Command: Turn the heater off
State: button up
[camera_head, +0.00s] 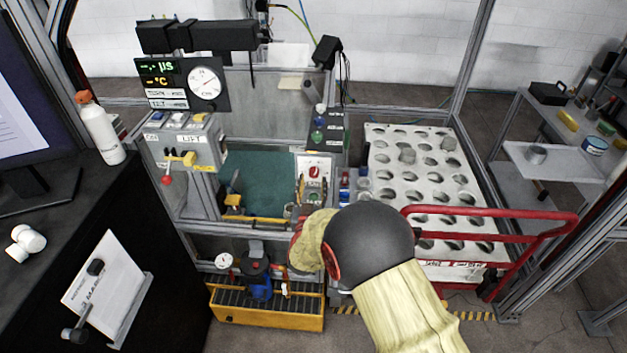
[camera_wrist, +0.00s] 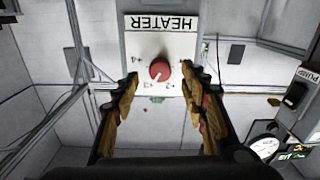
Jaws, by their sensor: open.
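The heater panel (camera_head: 304,160) is a white plate with a red knob (camera_head: 314,171) in the middle of the head view. In the wrist view the panel (camera_wrist: 140,45) appears upside down, with the word HEATER, marks around the knob, and the red round knob (camera_wrist: 160,70) bearing a white pointer line. My gripper (camera_head: 313,188) is open just in front of the panel. In the wrist view its two fingers (camera_wrist: 160,78) stand to either side of the knob, with gaps. I cannot tell how deep the fingertips reach relative to the knob.
A lift control box (camera_head: 185,143) with a red-balled lever stands to the left. A perforated white rack (camera_head: 385,160) and a red rail (camera_head: 490,212) are to the right. Small bottles (camera_head: 345,187) stand close right of the heater panel. The pump switch (camera_wrist: 296,94) shows in the wrist view.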

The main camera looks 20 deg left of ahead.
aim_at(314, 173)
jog(key=shift+x, duration=1.4)
jog(key=shift+c, duration=0.8)
grip_shut()
